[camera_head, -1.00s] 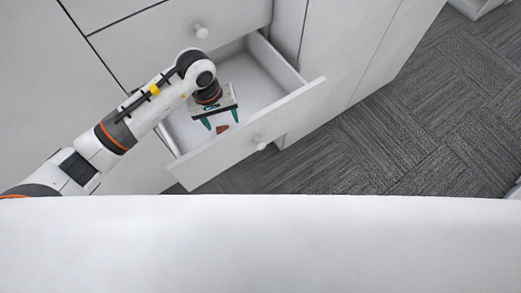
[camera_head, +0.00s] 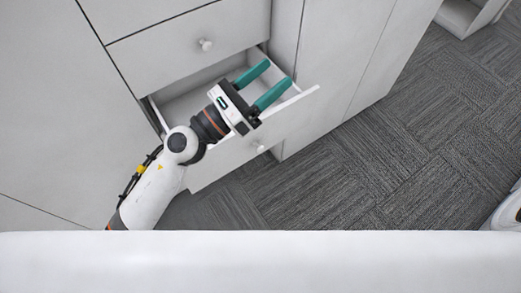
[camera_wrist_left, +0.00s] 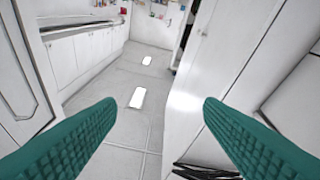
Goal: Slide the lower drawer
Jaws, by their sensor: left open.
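The lower drawer (camera_head: 226,160) is a white box with a round knob (camera_head: 260,148) on its front. In the head view it stands pulled out from the cabinet. My left gripper (camera_head: 279,71) is over the drawer, above its front edge. Its two green fingers are spread apart with nothing between them and point toward the cabinet side, up and right in the picture. The gripper and wrist hide part of the drawer's inside and front. The wrist view shows the open fingers (camera_wrist_left: 160,103) with a free gap. My right gripper is not in view.
A shut upper drawer with a knob (camera_head: 205,44) is above the lower one. Tall white cabinet panels (camera_head: 325,50) stand to the right. Grey carpet (camera_head: 400,150) lies open at the right. The wrist view shows a room with white cupboards (camera_wrist_left: 75,55).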

